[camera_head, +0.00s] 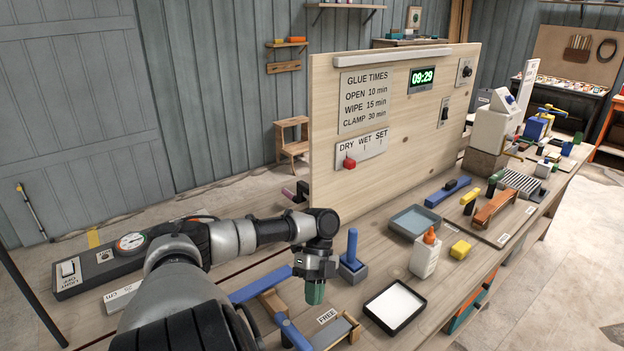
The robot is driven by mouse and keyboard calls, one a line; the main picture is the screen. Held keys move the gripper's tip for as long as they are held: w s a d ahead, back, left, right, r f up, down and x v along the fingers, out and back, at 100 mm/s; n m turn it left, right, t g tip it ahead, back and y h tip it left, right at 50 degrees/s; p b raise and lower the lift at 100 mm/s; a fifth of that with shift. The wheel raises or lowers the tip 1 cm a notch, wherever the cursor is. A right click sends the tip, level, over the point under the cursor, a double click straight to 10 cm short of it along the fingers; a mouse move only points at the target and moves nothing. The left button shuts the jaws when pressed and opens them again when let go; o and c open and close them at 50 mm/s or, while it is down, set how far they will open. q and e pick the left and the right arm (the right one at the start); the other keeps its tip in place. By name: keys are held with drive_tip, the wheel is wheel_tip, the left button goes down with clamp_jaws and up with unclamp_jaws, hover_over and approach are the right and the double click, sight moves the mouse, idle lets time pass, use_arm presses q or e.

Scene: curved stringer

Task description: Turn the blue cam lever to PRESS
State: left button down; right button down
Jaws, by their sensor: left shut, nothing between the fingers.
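A blue lever-like bar (290,332) lies low in front of my left gripper, against a wooden block, near a white label reading FREE (327,316). An upright blue handle (352,246) stands on a grey-blue base (352,271) to the right of the gripper. I cannot tell for certain which of the two is the cam lever. No PRESS label is readable. My left gripper (314,294) points down above the bench, shut and empty, with green at its tips. It appears apart from both blue pieces. My right gripper is out of view.
A black-rimmed white tray (373,326), a glue bottle (425,257), a yellow block (460,249) and a grey-blue tray (393,222) stand to the right. A wooden sign panel (440,130) rises behind. A long blue bar (258,288) lies left of the gripper.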

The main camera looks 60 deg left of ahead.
use_arm(q)
drive_tip(key=shift+v, duration=1.5)
drive_tip(key=shift+d+f, duration=0.1)
